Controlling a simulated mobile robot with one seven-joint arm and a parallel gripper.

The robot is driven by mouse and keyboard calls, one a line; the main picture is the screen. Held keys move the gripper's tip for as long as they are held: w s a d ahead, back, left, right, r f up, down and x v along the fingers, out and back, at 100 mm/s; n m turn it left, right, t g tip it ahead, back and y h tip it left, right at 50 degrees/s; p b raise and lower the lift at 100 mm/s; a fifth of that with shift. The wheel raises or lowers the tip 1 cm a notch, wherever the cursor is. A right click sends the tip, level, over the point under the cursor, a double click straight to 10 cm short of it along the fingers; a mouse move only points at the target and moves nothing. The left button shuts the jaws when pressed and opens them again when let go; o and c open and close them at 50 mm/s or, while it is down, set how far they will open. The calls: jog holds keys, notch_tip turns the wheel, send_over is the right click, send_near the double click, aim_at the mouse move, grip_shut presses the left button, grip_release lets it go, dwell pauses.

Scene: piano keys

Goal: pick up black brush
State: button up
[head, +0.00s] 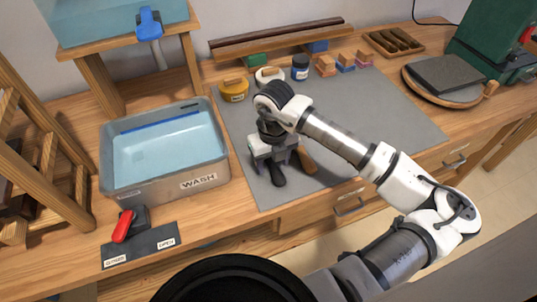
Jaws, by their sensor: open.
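My gripper (274,162) points down over the grey mat (233,148), left of its middle. Its jaws are open, though the fingers are small and partly hidden in this view. A dark, rounded handle (278,179) that looks like the black brush lies on the mat just below and in front of the gripper. Its far part is hidden under the gripper, and I cannot tell whether it lies between the fingers. A brown wooden handle (307,163) lies close to its right, also partly hidden by my gripper and arm.
A metal tub marked WASH (165,190) with water stands to the left. A red-handled valve (123,225) is in front of it. Jars, including a yellow one (233,90) and a blue one (300,68), and small blocks line the mat's back edge. The mat's right side is clear.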

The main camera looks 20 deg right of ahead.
aim_at(273, 165)
jog(key=shift+f, duration=0.3)
jog(key=c, duration=1.1)
jog(key=shift+o, duration=0.2)
jog(key=shift+r, duration=0.1)
notch_tip(273, 165, up, 20)
jog(key=b, duration=0.3)
jog(key=shift+b, duration=0.4)
